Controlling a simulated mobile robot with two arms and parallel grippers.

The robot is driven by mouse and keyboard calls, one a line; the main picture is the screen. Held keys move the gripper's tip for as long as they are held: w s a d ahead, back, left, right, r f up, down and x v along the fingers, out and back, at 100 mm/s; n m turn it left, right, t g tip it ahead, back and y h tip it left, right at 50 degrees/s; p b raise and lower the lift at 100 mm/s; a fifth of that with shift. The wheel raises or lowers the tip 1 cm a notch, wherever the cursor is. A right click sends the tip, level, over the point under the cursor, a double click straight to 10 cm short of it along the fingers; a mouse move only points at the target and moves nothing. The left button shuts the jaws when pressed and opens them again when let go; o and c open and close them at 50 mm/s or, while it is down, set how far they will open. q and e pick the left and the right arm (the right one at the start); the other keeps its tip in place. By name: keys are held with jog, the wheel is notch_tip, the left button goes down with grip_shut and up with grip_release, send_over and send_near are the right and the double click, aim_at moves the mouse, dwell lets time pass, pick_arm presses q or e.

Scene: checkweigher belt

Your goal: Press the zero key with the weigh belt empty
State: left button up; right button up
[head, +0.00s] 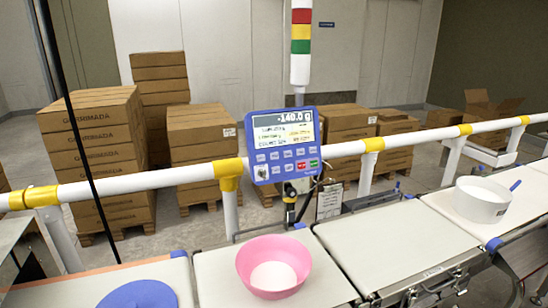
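The blue control panel (285,145) is mounted at the white rail, facing me. Its top display (283,121) appears to read -140.0 g. Below the screen are rows of small keys (283,161), with a red and a green one at lower right. The key labels are too small to read, so I cannot tell which is zero. A pink bowl (273,265) with a white inside bottom stands on a pale belt section (217,272). The belt section to its right (400,243) is bare. I cannot tell which one is the weigh belt. Neither gripper is in view.
A white tub (481,199) stands on the right belt (460,212), with a blue handle beside it. A blue round object (138,294) lies on the left belt. The white rail with yellow joints (130,183) runs behind the belts. Stacked cartons (95,140) stand beyond.

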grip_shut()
